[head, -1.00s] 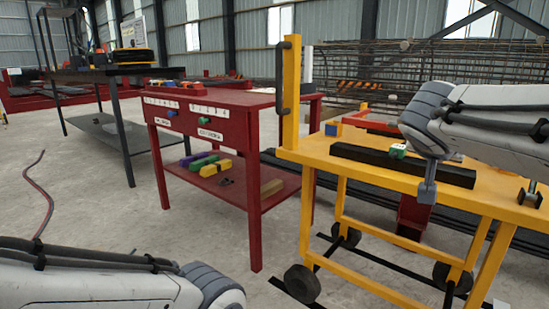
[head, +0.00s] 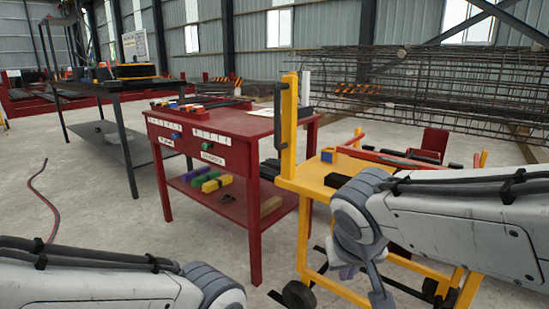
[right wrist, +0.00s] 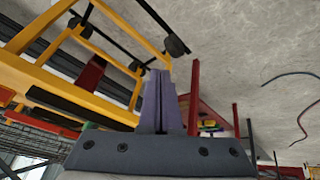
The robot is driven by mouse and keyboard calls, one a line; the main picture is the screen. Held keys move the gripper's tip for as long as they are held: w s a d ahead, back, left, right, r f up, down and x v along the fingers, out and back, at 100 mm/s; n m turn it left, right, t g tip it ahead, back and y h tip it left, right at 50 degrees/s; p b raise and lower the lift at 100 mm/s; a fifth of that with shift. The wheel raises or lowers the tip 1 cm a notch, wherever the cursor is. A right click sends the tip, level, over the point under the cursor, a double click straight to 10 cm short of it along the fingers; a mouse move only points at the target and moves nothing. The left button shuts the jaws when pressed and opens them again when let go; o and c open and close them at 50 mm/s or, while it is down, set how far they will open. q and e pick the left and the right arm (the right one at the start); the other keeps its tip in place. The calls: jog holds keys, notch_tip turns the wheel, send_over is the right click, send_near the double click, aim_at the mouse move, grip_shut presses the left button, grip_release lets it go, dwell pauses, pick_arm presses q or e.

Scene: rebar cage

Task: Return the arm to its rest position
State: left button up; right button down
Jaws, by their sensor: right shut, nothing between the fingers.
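My right arm (head: 450,225) reaches in from the right and crosses in front of the yellow cart (head: 308,186). Its wrist bends downward near the bottom of the head view. In the right wrist view my right gripper (right wrist: 160,78) has its two purple-grey fingers together, with nothing between them. It is in the air, with the cart's yellow frame (right wrist: 45,70) to the left and the red table (right wrist: 192,115) to the right. My left arm (head: 90,280) lies across the lower left corner of the head view; its gripper is out of the picture.
The red table (head: 235,140) stands left of the cart, with coloured blocks (head: 207,178) on its lower shelf. A dark rack (head: 122,120) is at the back left. A rebar cage (head: 460,85) lies at the back right. A hose (head: 45,205) lies on otherwise open floor at left.

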jog(key=s+a+r+n+g+y+p, duration=0.1)
jog(key=s+a+n+g+p, duration=0.3)
jog(key=s, duration=0.5)
jog(key=s+a+r+n+g+y+p, duration=0.1)
jog(key=s+a+n+g+p, duration=0.15)
jog(key=s+a+p, duration=0.4)
pick_arm(q)
notch_tip(320, 180, up, 48)
jog(key=p, duration=3.5)
pick_arm(e)
notch_tip(320, 180, up, 36)
jog(key=s+d+t, duration=0.1)
jog(key=d, duration=0.1)
jog(key=shift+d+r, duration=0.15)
jog(key=shift+d, duration=0.05)
